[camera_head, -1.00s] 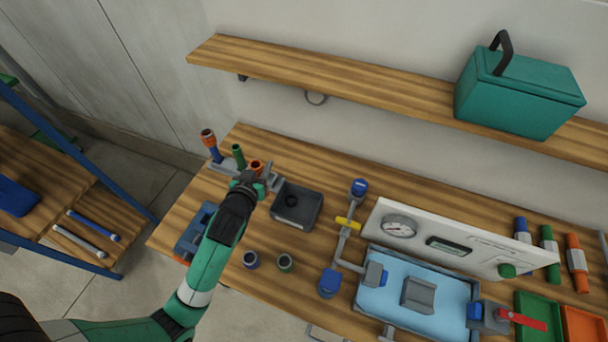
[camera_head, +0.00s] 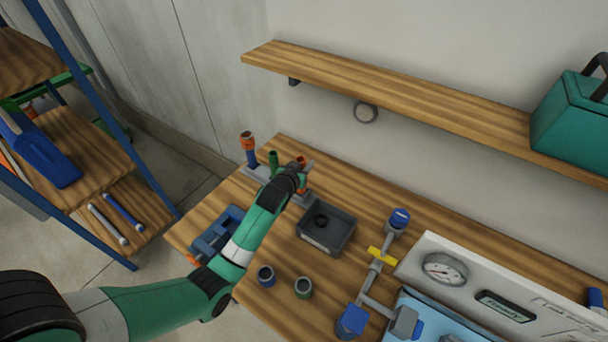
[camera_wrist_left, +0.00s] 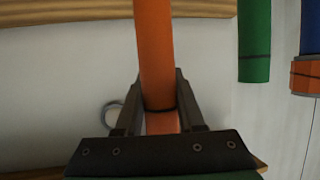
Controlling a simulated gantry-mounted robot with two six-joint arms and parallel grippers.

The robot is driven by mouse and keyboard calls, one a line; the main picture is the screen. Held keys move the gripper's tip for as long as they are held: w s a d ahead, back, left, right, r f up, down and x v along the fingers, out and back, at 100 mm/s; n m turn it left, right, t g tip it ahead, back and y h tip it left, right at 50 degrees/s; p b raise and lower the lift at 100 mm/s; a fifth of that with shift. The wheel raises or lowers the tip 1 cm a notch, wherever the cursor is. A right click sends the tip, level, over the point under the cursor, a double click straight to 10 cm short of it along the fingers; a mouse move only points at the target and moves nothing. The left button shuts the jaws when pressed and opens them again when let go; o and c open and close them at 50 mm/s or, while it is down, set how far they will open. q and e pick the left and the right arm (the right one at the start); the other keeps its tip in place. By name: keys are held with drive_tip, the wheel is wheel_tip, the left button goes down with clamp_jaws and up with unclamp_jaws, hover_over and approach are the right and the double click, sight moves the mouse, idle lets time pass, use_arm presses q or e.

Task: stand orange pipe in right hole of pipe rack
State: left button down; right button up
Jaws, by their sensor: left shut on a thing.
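The orange pipe (camera_wrist_left: 155,50) is between the fingers of my left gripper (camera_wrist_left: 158,105), which is shut on it. In the head view only a small orange part (camera_head: 301,161) shows above my left gripper (camera_head: 300,172). The grey pipe rack (camera_head: 256,173) is at the table's far left corner. A green pipe (camera_head: 273,159) and a blue pipe with an orange top (camera_head: 248,148) stand in it, left of my gripper. The gripper is at the rack's right end. The right hole and the orange pipe's lower end are hidden, so I cannot tell whether it is seated. My right gripper is not in view.
A dark grey box (camera_head: 326,240) stands close to the right of my gripper. A blue tool (camera_head: 217,231) lies left of my forearm. Two short cups (camera_head: 266,275) (camera_head: 303,287) stand near the front. A wooden shelf (camera_head: 400,95) runs along the wall above.

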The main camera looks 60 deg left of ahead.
use_arm(q)
drive_tip(key=f, duration=0.1)
drive_tip(key=f+b, duration=0.1)
drive_tip(key=f, duration=0.1)
drive_tip(key=shift+w+a+f, duration=0.2)
drive_tip(key=shift+f, duration=0.1)
drive_tip(key=shift+f+b, duration=0.15)
drive_tip(key=shift+b, duration=0.2)
drive_tip(key=c, duration=0.5)
unclamp_jaws()
